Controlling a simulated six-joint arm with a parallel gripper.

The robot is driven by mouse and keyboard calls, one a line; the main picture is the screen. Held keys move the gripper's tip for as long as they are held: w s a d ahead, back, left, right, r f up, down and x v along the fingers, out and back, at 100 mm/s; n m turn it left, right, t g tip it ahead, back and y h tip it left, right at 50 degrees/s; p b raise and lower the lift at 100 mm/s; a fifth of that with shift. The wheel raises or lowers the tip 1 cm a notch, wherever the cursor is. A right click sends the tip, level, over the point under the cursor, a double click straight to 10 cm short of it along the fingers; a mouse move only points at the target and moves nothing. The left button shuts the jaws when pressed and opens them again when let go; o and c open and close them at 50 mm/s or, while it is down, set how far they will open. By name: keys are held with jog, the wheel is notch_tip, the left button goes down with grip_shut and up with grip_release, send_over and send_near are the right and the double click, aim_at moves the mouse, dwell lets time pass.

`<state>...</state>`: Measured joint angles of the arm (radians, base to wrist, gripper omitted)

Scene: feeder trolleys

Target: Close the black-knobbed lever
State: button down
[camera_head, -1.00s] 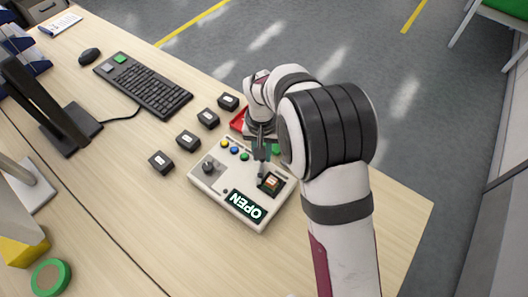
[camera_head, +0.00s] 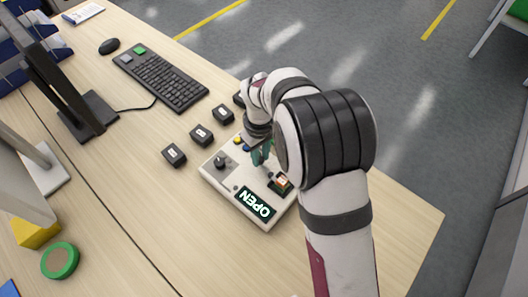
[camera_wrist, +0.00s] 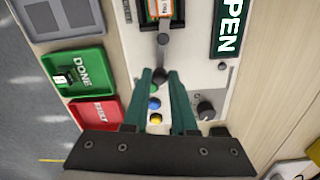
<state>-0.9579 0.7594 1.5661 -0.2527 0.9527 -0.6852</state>
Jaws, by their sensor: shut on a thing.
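The control box (camera_head: 222,181) is pale, with a lit display (camera_head: 255,203) reading OPEN. In the wrist view a grey lever (camera_wrist: 163,45) runs from beside the box's slot to a black knob (camera_wrist: 160,75). My gripper (camera_head: 262,156) has teal fingers pointing down over the box. In the wrist view my gripper (camera_wrist: 161,77) has its fingertips on both sides of the black knob, shut on it. In the head view my gripper and arm hide the lever.
The slot (camera_head: 281,183) holds an orange-and-white item. A dark rotary dial (camera_wrist: 205,110) and coloured buttons (camera_wrist: 154,103) are near the fingers. A green DONE tray (camera_wrist: 81,71) and a red tray (camera_wrist: 97,112) lie beside the box. Several black blocks (camera_head: 201,135) stand behind it.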

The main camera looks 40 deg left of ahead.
jog(key=shift+s+n, duration=0.35)
jog(key=shift+n, duration=0.65)
jog(key=c, duration=0.7)
grip_release()
notch_tip(320, 180, up, 16)
jog(key=shift+f, duration=0.1)
